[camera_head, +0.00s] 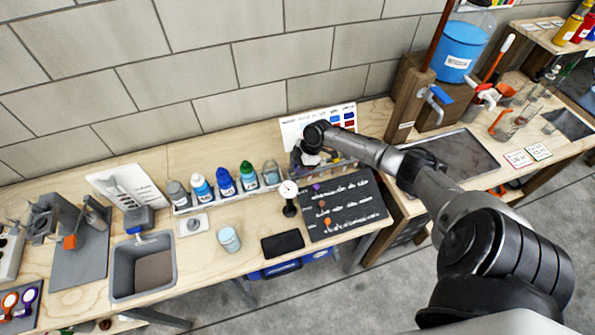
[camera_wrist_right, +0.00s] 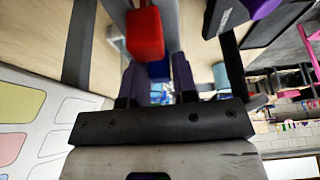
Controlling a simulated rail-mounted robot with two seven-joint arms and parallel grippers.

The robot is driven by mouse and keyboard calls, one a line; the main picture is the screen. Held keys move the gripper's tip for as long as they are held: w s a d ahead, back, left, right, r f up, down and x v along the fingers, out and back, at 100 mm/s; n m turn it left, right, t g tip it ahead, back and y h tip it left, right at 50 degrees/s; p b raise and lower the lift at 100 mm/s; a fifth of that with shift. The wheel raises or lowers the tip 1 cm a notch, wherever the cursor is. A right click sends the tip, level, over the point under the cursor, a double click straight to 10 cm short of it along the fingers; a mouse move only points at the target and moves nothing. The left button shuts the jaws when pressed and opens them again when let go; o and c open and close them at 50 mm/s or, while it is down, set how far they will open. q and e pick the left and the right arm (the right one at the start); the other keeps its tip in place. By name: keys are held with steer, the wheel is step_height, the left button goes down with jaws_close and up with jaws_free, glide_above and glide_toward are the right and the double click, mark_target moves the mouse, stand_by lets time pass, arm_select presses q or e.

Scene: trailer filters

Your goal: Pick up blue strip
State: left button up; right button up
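My right gripper (camera_head: 308,158) is over the back of the wooden bench, at the left end of a small rack of coloured strips (camera_head: 345,164). In the right wrist view, its two fingers (camera_wrist_right: 158,82) stand apart. A blue piece (camera_wrist_right: 158,70), likely the blue strip, shows between them with gaps at its sides. A red piece (camera_wrist_right: 145,35) is nearer the picture's top. In the head view the gripper hides part of the rack, and I cannot pick out the blue strip there. My left gripper is not in view.
A card with coloured patches (camera_head: 337,117) stands behind the rack. A black board (camera_head: 345,206) lies in front. A round dial on a stand (camera_head: 289,190) and several capped bottles (camera_head: 223,181) are to the left. A black pad (camera_head: 282,245) lies near the front edge.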

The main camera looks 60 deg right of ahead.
jaws_close()
steer(key=shift+r, duration=0.1)
